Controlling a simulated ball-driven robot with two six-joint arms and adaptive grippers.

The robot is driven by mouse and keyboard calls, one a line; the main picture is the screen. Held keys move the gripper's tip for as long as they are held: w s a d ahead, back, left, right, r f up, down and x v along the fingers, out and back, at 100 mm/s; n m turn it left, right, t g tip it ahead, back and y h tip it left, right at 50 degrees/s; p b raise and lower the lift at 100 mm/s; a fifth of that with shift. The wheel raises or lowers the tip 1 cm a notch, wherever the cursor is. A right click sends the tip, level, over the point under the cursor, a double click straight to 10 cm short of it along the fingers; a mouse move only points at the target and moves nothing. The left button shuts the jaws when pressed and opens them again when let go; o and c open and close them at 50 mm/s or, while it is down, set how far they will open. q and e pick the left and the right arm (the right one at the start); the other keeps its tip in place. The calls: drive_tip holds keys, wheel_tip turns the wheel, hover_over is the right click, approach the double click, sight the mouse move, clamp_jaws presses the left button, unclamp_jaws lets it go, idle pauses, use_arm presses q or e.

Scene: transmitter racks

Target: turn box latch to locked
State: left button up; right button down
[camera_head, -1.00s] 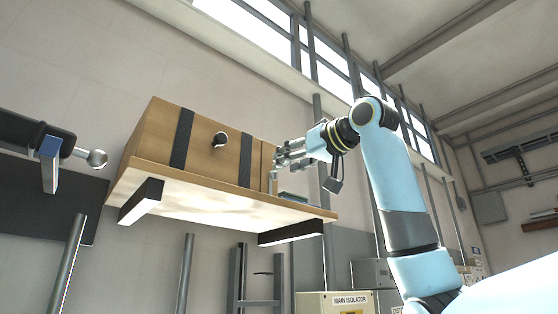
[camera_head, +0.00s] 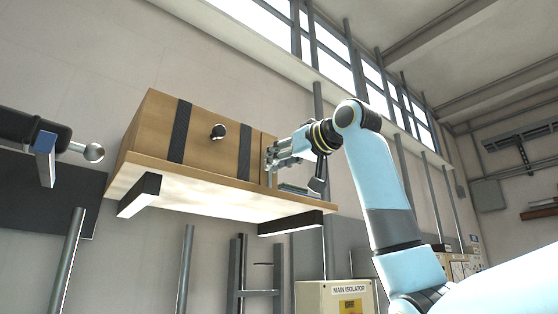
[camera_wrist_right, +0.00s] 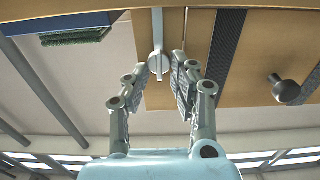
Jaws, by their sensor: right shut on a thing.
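A wooden box (camera_head: 212,139) with dark straps and a black knob (camera_head: 217,132) sits on a wall shelf. In the right wrist view, the box latch (camera_wrist_right: 157,62) is a small grey disc with a raised bar running up and down the picture. It lies near the seam of the box front. My right gripper (camera_head: 272,158) is at the right end of the box front. In the right wrist view its fingers (camera_wrist_right: 160,68) lie on both sides of the latch, shut on it. In the head view the fingers hide the latch. My left gripper is not in view.
The wooden shelf (camera_head: 200,192) rests on dark brackets (camera_head: 139,195). The main isolator box (camera_head: 335,300) stands below.

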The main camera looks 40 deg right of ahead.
drive_tip(key=shift+m, duration=0.3)
drive_tip(key=m+b, duration=0.3)
drive_tip(key=m, duration=0.2)
drive_tip(key=f+m+b, duration=0.1)
drive_tip(key=m+b, duration=0.2)
drive_tip(key=m, duration=0.3)
drive_tip(key=d+m+b, duration=0.1)
drive_tip(key=m+b, duration=0.2)
drive_tip(key=m, duration=0.3)
drive_tip(key=shift+f, duration=0.15)
drive_tip(key=shift+w+b, duration=0.1)
drive_tip(key=shift+b, duration=0.3)
drive_tip(key=c, duration=1.3)
unclamp_jaws()
drive_tip(key=shift+d, duration=0.1)
